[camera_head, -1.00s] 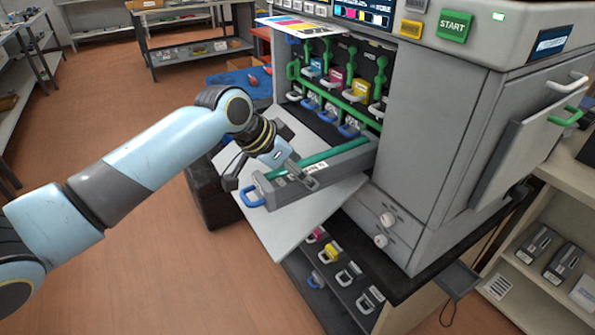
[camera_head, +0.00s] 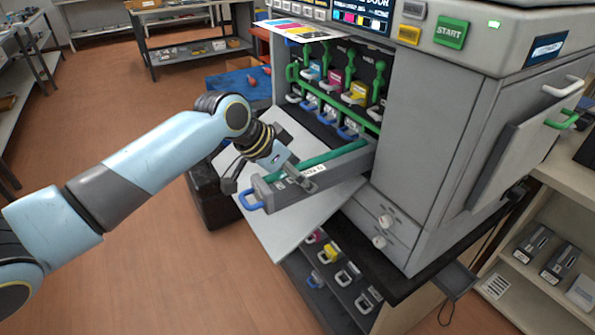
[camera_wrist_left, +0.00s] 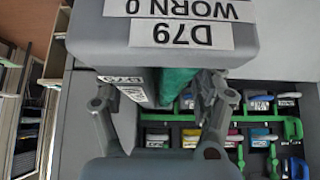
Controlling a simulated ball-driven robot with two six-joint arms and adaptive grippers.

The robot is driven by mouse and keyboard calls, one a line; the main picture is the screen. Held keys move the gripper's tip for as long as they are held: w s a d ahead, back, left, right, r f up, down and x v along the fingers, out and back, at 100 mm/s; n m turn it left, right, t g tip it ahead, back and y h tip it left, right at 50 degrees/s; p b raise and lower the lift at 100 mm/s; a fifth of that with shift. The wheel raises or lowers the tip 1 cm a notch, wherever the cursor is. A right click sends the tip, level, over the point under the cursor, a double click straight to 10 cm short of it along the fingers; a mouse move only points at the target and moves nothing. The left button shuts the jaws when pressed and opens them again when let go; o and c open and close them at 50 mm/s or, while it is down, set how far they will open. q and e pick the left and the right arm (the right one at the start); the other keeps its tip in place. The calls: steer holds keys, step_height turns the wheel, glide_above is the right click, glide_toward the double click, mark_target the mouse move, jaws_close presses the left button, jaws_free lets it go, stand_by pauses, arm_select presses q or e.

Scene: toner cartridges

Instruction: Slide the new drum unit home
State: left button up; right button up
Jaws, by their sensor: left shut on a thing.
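The drum unit (camera_head: 345,163) is a long grey body with a green roller along its top and a blue handle (camera_head: 251,200) at its outer end. My left gripper (camera_head: 302,179) is shut on it near its outer half. The unit lies slantwise above the lowered light-grey door flap (camera_head: 290,225); its far end is at the printer's front opening, and I cannot tell whether it has entered. In the left wrist view the unit (camera_wrist_left: 180,33) shows labels "D79" and "WORN 0" upside down, with the fingers (camera_wrist_left: 165,105) on both sides. My right gripper is not in view.
The printer's opening (camera_head: 335,100) holds coloured cartridges with green levers and a green bar. A rack (camera_head: 335,275) with several handled units is below the flap. A dark box (camera_head: 212,200) stands left of the flap. Floor at left is clear.

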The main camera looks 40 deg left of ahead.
mark_target(329, 156)
arm_select(q)
steer(key=shift+w+r, duration=0.1)
stand_by(0.4)
steer(key=shift+p, duration=0.3)
steer(key=shift+w, duration=0.1)
steer(key=shift+w+d, duration=0.25)
steer(key=shift+w, duration=0.25)
steer(key=shift+w+d, duration=0.2)
steer(key=shift+w, duration=0.3)
steer(key=shift+w+b, duration=0.15)
steer(key=shift+b, duration=0.15)
steer(key=shift+w+d, duration=0.25)
steer(key=shift+w, duration=0.2)
steer(key=shift+w+d, duration=0.2)
steer(key=shift+w, duration=0.25)
steer(key=shift+w+d+b, duration=0.3)
steer(key=shift+w+d, duration=0.05)
steer(key=shift+w, duration=0.5)
steer(key=shift+w+d+b, duration=0.3)
steer(key=shift+w+d, duration=0.05)
steer(key=shift+w, duration=0.5)
